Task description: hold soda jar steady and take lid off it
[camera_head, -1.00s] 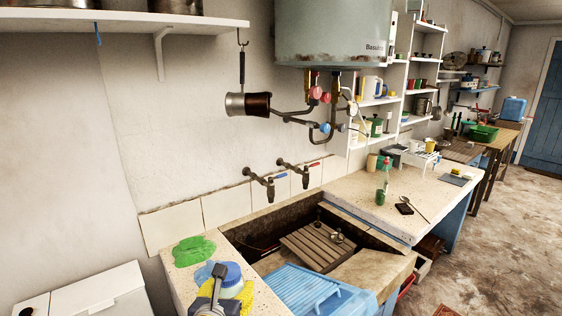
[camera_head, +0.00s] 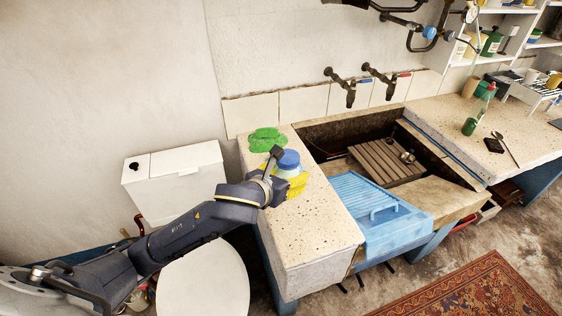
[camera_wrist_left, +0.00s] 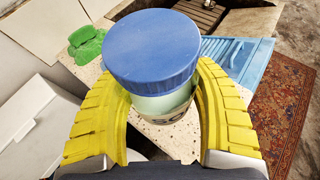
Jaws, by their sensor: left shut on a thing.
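The soda jar (camera_wrist_left: 165,104) is pale green with a printed label, partly cut off from sight. Its wide blue lid (camera_wrist_left: 152,48) sits on top of it. In the head view the lid (camera_head: 289,159) shows at the left end of the stone counter, and the jar appears upright. My left gripper (camera_head: 291,181) has yellow ribbed fingers. They show in the wrist view on both sides of the jar (camera_wrist_left: 160,112), below the lid, and are shut on its body. My arm hides part of the jar in the head view. My right gripper is in neither view.
A green cloth (camera_head: 267,140) lies behind the jar. A blue ribbed drainer (camera_head: 372,212) sits to the right, beside the sunken basin with a wooden slatted board (camera_head: 385,160). The counter front (camera_head: 315,235) is clear. A white toilet cistern (camera_head: 173,180) stands left.

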